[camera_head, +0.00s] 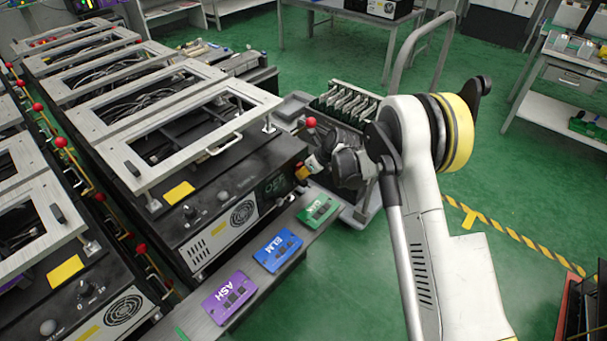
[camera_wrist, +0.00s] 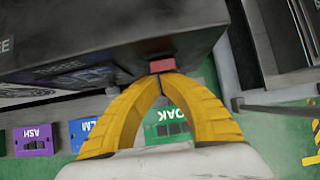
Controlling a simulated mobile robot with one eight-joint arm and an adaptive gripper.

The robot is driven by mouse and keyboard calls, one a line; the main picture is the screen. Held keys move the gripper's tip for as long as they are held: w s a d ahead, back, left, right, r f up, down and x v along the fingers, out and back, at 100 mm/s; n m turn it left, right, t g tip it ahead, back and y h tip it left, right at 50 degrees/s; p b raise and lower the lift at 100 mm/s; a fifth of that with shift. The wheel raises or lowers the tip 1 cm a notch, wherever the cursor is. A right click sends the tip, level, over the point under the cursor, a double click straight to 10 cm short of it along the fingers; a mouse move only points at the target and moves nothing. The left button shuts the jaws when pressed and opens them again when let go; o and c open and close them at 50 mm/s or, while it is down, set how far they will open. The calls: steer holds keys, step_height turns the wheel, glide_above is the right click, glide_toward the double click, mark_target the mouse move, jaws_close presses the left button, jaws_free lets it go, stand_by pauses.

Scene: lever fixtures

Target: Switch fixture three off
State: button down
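The nearest full fixture in the head view is a dark box (camera_head: 222,190) with a grey open frame (camera_head: 170,150) on top. A red ball (camera_head: 311,121) stands up at its right end. My gripper (camera_head: 303,171) is at the box's front right corner, partly hidden by my wrist. In the wrist view the box's dark underside and front (camera_wrist: 110,50) fill the top, with lettering ending in "EE" at the left. The yellow fingers (camera_wrist: 163,76) meet at their tips, just at a small red block (camera_wrist: 162,65). I cannot tell whether they touch it.
A ledge below the box carries a purple ASH plate (camera_head: 229,297), a blue ELM plate (camera_head: 278,250) and a green OAK plate (camera_head: 318,210). Another fixture (camera_head: 75,290) stands at the left. A grey cart (camera_head: 350,110) is close behind my wrist. Green floor is open at the right.

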steer(key=shift+r, duration=0.15)
steer(key=shift+r+p, duration=0.35)
steer(key=shift+r, duration=0.35)
